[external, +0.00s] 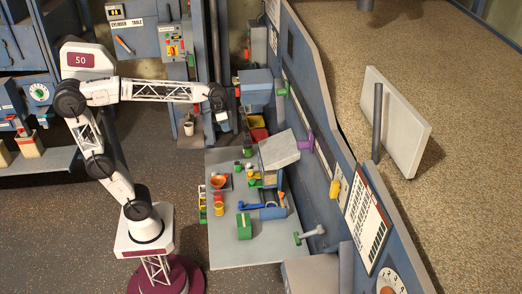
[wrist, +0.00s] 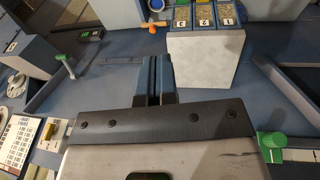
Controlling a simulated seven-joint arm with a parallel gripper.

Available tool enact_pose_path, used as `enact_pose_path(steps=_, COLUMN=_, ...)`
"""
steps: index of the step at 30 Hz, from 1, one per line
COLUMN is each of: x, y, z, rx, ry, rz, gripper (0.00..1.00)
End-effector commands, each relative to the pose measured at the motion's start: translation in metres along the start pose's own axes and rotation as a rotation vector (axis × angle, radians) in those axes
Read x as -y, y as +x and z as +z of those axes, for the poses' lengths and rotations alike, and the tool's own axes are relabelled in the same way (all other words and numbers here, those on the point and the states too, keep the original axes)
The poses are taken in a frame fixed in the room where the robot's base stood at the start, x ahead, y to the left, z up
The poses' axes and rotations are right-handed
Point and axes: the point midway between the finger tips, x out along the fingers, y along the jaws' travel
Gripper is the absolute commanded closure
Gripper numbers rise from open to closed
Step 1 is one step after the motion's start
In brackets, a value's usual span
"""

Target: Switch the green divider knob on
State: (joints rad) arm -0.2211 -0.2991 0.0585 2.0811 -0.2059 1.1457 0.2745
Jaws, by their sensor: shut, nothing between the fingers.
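Two green knobs show, and I cannot tell which is the divider knob. In the wrist view one green knob (wrist: 272,141) is at the lower right by a white marked strip, and another (wrist: 63,59) is at the left on a grey rod. In the external view one green knob (external: 282,91) is on the blue wall right of my gripper, and another green end (external: 297,238) is on a grey lever at the lower right. My gripper (external: 222,117) is raised left of the wall, clear of the knobs. Its fingers (wrist: 154,75) are together and empty.
A light box with numbered grain compartments (wrist: 203,18) is ahead in the wrist view, with an orange knob (wrist: 152,29) beside it. In the external view a blue box (external: 256,83) is close to my gripper. A purple handle (external: 306,142) projects from the wall above the cluttered table (external: 220,252).

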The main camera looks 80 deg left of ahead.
Motion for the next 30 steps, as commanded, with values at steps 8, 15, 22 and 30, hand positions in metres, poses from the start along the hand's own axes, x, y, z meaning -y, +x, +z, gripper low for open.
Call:
enact_pose_path(steps=8, x=0.033, y=-0.024, z=-0.058, rx=-0.006, ry=-0.007, rz=0.041, gripper=1.00)
enact_pose_path(steps=15, x=0.065, y=-0.043, z=-0.104, rx=-0.015, ry=-0.006, rz=0.076, gripper=1.00)
enact_pose_path(steps=22, x=0.100, y=-0.060, z=-0.145, rx=-0.029, ry=-0.001, rz=0.110, gripper=1.00)
enact_pose_path(steps=30, x=0.146, y=-0.077, z=-0.190, rx=-0.048, ry=0.007, rz=0.150, gripper=1.00)
